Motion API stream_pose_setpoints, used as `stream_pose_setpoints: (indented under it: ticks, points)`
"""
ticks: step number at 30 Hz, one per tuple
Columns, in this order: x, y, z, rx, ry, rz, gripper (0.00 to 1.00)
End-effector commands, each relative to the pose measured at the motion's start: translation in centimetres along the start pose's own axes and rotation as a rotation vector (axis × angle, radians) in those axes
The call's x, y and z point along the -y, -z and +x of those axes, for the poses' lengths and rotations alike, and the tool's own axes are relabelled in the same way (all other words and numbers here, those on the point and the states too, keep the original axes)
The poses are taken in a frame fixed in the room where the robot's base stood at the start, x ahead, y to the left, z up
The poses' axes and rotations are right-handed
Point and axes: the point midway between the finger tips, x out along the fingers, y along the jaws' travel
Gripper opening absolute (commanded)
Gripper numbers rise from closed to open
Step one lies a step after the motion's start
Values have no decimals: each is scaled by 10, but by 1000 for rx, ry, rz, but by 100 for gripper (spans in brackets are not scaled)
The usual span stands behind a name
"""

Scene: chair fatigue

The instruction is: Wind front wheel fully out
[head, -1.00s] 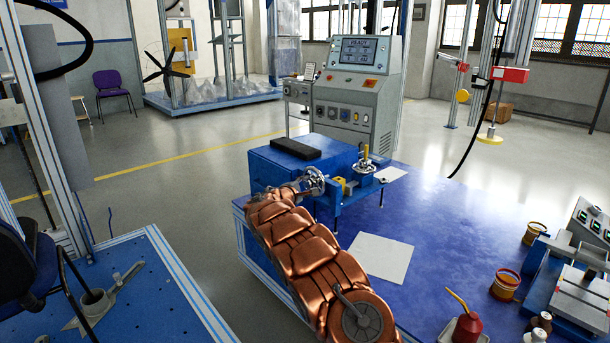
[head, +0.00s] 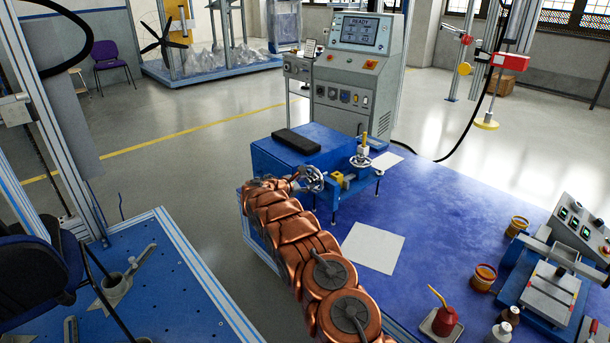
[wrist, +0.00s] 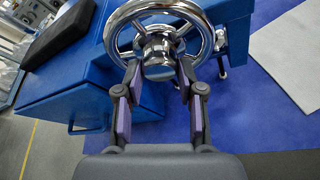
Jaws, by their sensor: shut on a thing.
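The front wheel is a chrome handwheel (head: 312,179) on the front side of a blue machine (head: 300,150) on the blue table. It shows large in the wrist view (wrist: 208,40), with its round hub (wrist: 158,60) facing me. My gripper (wrist: 158,75) reaches the wheel with one finger on each side of the hub and is shut on the wheel. The exact contact at the fingertips is partly hidden. In the head view my copper arm covers part of the machine's left front. A second handwheel (head: 360,161) with a yellow post above it sits on the machine's right.
A control console (head: 350,75) with a lit screen stands behind the machine. A white sheet (head: 372,248) lies on the table (head: 440,210). A red oil can (head: 445,320), tins and a grey device (head: 552,290) stand at the right. The table's middle is clear.

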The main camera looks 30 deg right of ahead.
Motion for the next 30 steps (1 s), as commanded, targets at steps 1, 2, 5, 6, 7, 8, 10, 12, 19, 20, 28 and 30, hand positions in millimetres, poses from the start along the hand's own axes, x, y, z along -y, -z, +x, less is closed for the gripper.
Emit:
stream_pose_setpoints:
  ticks: [1,2,5,6,7,8,10,12,19,20,28,30]
  points:
    - [-3,-3,-2,1,9,-23,3]
    - [-2,-2,-2,1,16,-39,3]
    - [-1,-1,-1,1,36,-83,3]
    - [-1,-2,-1,2,42,-97,3]
    - [-2,-2,-1,2,46,-109,3]
    - [-2,-2,-1,2,50,-120,3]
    - [-2,0,-1,0,59,-145,3]
    - [-2,0,-1,0,68,-167,3]
    - [-1,0,0,1,93,-222,3]
    - [-1,0,0,1,95,-226,3]
    - [0,0,0,2,107,-256,3]
    - [0,1,0,1,108,-260,3]
